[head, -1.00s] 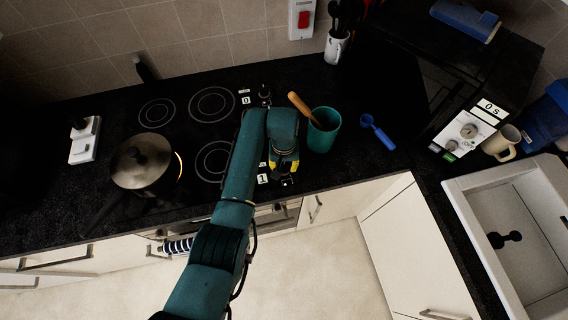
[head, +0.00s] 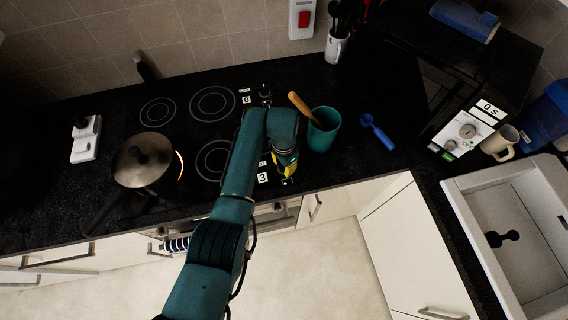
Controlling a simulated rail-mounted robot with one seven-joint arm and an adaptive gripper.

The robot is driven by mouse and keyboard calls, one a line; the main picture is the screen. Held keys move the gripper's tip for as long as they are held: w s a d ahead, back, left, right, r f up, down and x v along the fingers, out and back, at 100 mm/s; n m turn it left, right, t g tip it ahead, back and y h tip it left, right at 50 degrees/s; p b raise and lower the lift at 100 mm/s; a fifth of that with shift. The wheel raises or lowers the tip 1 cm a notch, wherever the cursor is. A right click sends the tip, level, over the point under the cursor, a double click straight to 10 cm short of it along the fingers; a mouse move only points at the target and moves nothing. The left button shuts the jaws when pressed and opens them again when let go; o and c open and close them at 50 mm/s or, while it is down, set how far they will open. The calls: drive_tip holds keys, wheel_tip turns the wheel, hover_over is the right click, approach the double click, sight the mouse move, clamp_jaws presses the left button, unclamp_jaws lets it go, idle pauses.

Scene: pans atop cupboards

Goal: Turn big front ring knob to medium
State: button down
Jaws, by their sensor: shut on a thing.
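The stove knobs run in a column along the right side of the black hob (head: 185,115). My gripper (head: 287,178) points down over the front knobs and is shut on one of them, which it mostly hides. A white label (head: 262,178) beside it reads 3. Another label (head: 246,99) by the back knobs (head: 265,92) reads 0.
A teal cup (head: 323,130) with a wooden spoon (head: 303,107) stands close to the right of my gripper. A blue scoop (head: 377,131) lies farther right. A sink (head: 510,230) is at the right.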

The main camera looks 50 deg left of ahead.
drive_tip(key=shift+s+f+m, duration=0.1)
drive_tip(key=shift+m, duration=0.75)
drive_tip(key=shift+s+f+m, duration=0.1)
drive_tip(key=shift+m, duration=0.75)
drive_tip(key=c, duration=0.6)
unclamp_jaws()
drive_tip(key=shift+r, duration=0.1)
drive_tip(key=shift+w, duration=0.1)
wheel_tip(320, 180, up, 12)
drive_tip(key=shift+r, duration=0.1)
